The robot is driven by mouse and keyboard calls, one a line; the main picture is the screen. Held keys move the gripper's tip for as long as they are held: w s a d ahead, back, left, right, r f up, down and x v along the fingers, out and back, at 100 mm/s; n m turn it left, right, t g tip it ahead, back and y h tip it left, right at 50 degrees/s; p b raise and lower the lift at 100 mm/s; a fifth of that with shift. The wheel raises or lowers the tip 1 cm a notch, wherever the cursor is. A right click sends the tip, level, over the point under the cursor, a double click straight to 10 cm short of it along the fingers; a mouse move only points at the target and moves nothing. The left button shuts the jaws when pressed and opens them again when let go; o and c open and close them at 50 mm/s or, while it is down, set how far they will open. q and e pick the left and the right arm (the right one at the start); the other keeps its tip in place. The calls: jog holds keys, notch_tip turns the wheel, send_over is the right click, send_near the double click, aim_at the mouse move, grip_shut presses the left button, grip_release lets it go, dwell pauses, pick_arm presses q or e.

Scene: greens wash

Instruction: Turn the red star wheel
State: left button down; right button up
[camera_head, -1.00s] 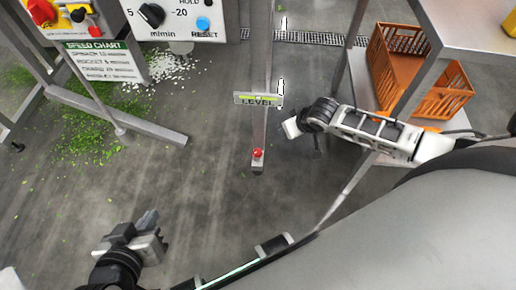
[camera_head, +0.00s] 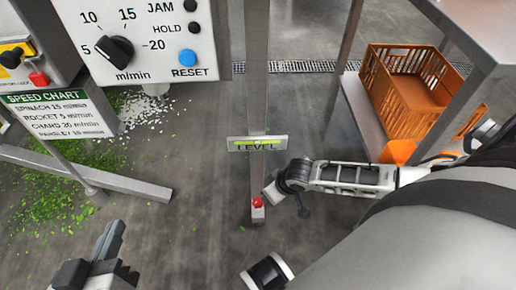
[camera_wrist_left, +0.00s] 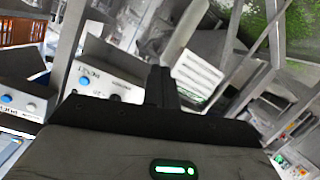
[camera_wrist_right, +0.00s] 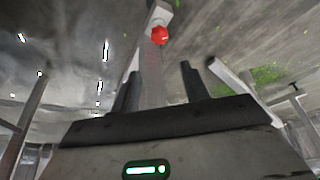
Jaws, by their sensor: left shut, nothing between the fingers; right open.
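The red star wheel (camera_head: 258,202) is small and sits at the foot of the metal post with the LEVEL plate (camera_head: 257,144). It also shows in the right wrist view (camera_wrist_right: 159,35), beyond the gap between the fingers. My right gripper (camera_head: 272,194) is just right of the wheel in the head view; whether it touches cannot be told there. In the right wrist view its fingers (camera_wrist_right: 158,78) are apart and empty, with the wheel ahead of them. My left gripper (camera_head: 116,232) is at the lower left, far from the wheel, its fingers (camera_wrist_left: 161,86) shut and empty.
Greens (camera_head: 60,190) litter the floor. An orange crate (camera_head: 412,90) sits on a shelf at the right. A metal foot bar (camera_head: 110,182) crosses the left.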

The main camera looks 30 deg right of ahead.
jog(key=f, duration=0.1)
jog(key=b, duration=0.6)
send_near(258, 201)
jog(key=f, duration=0.2)
jog(key=b+x, duration=0.1)
jog(key=x, duration=0.1)
jog(key=b+x, duration=0.1)
jog(key=shift+w+a+f, duration=0.1)
jog(key=shift+w+f, duration=0.15)
jog(key=shift+w, duration=0.1)
jog(key=b+x, duration=0.2)
jog(key=shift+w+f, duration=0.15)
jog(key=shift+f, duration=0.05)
pick_arm(q)
notch_tip(258, 201, up, 11)
jog(key=w+m+t+h, duration=0.1)
jog(key=m+t+h, duration=0.5)
jog(key=h, duration=0.1)
jog(key=shift+w+d+m, duration=0.2)
jog(key=shift+w+m, duration=0.15)
jog(key=shift+m, duration=0.05)
pick_arm(e)
jog(key=shift+w+f, duration=0.15)
jog(key=shift+f, duration=0.05)
pick_arm(q)
jog(key=shift+r, duration=0.1)
pick_arm(e)
jog(key=c, duration=0.7)
